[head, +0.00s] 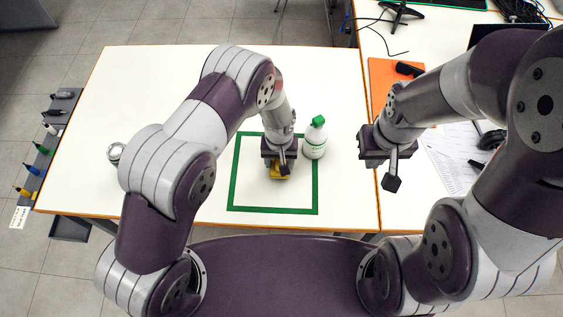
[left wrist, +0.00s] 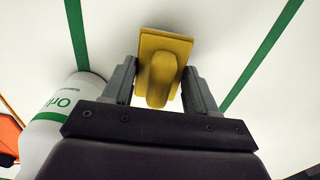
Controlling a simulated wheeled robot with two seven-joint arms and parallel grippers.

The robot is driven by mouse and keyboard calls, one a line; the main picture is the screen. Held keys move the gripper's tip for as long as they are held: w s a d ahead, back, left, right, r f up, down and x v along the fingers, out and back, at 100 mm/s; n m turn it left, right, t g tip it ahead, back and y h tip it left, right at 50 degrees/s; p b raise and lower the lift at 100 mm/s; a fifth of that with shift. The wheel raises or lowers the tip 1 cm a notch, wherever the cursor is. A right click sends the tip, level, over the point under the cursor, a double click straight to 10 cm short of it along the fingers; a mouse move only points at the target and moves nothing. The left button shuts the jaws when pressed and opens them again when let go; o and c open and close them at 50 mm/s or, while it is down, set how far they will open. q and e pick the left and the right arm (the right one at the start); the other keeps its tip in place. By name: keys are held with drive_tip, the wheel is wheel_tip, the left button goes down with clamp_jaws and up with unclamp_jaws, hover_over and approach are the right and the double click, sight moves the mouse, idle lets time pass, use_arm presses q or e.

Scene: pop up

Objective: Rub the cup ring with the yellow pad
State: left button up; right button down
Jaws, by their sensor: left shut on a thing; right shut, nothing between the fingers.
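The yellow pad (head: 279,170) is in my left gripper (head: 281,167), inside the green square outline on the white table. In the left wrist view the yellow pad (left wrist: 162,62) has a raised handle, and the fingers of my left gripper (left wrist: 157,88) are shut on it from both sides. I cannot tell whether the pad touches the table. No cup ring shows; it may be hidden under the pad or gripper. My right gripper (head: 392,182) is shut and empty, above the table's right part.
A white bottle with a green cap (head: 315,138) stands right beside my left gripper; it also shows in the left wrist view (left wrist: 62,115). A small round metallic thing (head: 115,152) is at the left. Papers (head: 455,160) and an orange sheet (head: 395,78) lie on the right table.

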use_arm(q)
drive_tip(key=shift+a+r+p, duration=0.2)
drive_tip(key=shift+r+p, duration=0.3)
drive_tip(key=shift+r, duration=0.55)
wheel_tip(320, 180, up, 2)
drive_tip(key=shift+d+r+p, duration=0.1)
drive_tip(key=shift+d+p, duration=0.05)
drive_tip(key=shift+p, duration=0.65)
drive_tip(key=shift+r+p, duration=0.4)
drive_tip(key=shift+r, duration=0.25)
drive_tip(key=shift+f, duration=0.1)
